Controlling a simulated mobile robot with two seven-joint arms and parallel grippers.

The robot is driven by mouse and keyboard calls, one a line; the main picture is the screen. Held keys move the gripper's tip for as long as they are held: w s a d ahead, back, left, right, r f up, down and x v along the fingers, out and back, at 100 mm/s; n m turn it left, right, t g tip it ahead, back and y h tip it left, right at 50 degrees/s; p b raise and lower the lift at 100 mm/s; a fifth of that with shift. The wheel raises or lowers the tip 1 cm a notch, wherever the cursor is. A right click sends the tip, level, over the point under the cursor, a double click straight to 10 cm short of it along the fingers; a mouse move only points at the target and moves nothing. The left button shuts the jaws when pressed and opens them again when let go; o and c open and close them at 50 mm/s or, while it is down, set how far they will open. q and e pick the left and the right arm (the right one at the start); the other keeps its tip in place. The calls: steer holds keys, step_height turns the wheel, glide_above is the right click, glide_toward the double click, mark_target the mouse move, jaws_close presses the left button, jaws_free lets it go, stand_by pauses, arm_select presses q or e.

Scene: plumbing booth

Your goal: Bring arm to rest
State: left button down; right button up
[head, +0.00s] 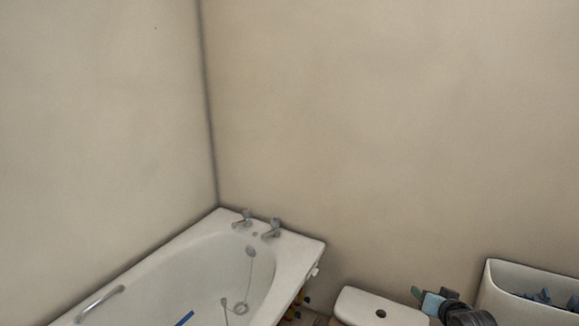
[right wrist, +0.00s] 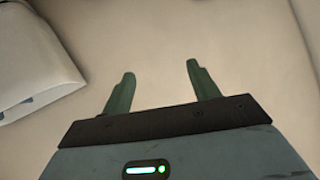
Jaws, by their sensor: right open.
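My right gripper (head: 432,294) shows at the bottom right of the head view, beside a white lid-like piece and left of an open cistern. In the right wrist view the same gripper (right wrist: 160,72) has its two green fingers spread apart. Nothing is between the fingers, and a plain beige surface lies beyond them. My left gripper is not in view.
A white open cistern (head: 486,297) with blue parts inside stands at the right. A white lid-like piece (head: 358,305) with a round dark hole lies left of the gripper. A white bathtub (head: 300,255) with taps fills the corner. Bare walls rise behind.

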step_height(320, 180, up, 4)
steer(key=w+d+n+t+h, duration=0.1)
steer(key=w+d+n+t, duration=0.15)
steer(key=n, duration=0.35)
steer(key=s+a+f+g+y, duration=0.1)
steer(key=s+a+f, duration=0.35)
steer(key=s, duration=0.25)
steer(key=s+a+f+n+g, duration=0.1)
steer(key=s+a+f, duration=0.2)
steer(key=s+f, duration=0.35)
steer(key=s+a+f+g+y, duration=0.1)
steer(key=s+a+f, duration=0.35)
steer(key=s, duration=0.25)
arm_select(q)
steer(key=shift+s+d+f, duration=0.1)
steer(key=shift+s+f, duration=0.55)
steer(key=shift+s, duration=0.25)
arm_select(e)
steer(key=s+a+f+g, duration=0.1)
steer(key=s+a, duration=0.1)
steer(key=s, duration=0.6)
steer(key=s+a+f+y, duration=0.1)
steer(key=s+a, duration=0.2)
steer(key=s, duration=0.6)
steer(key=s+a+f+m+g, duration=0.1)
steer(key=s+a+f, duration=0.1)
steer(key=s, duration=0.6)
steer(key=shift+s+a+g, duration=0.3)
steer(key=shift+s+g, duration=0.05)
steer(key=shift+s, duration=0.05)
